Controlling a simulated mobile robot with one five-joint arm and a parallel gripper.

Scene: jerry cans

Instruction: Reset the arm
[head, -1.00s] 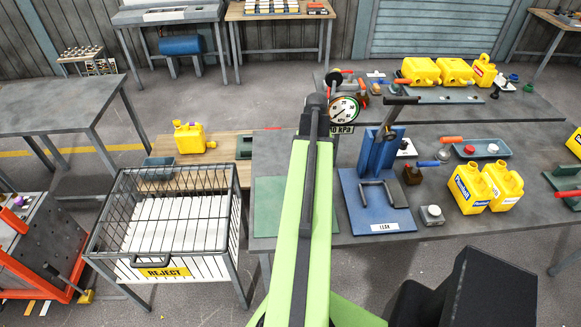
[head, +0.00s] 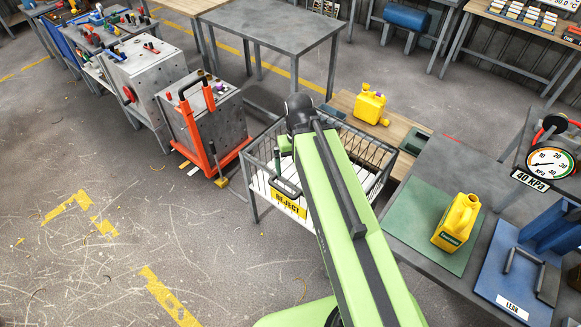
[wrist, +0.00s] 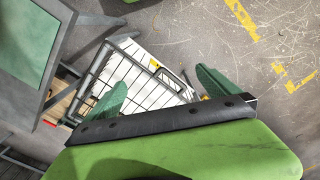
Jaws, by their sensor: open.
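My green arm reaches out over the wire reject basket (head: 290,201) in the head view. In the wrist view my gripper (wrist: 160,92) shows two green fingers spread wide apart with nothing between them. The basket (wrist: 128,72) with its white slatted inside lies below and beyond the fingers. In the head view most of the gripper is hidden behind the end of my arm. A yellow jerry can (head: 458,222) stands upright on the green mat (head: 417,213), right of my arm and apart from it.
Another yellow jerry can (head: 369,104) stands on a wooden bench behind the basket. A blue leak-test stand (head: 515,270) and a pressure dial (head: 549,162) are at right. An orange-framed cart (head: 210,130) stands left of the basket. The floor at lower left is clear.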

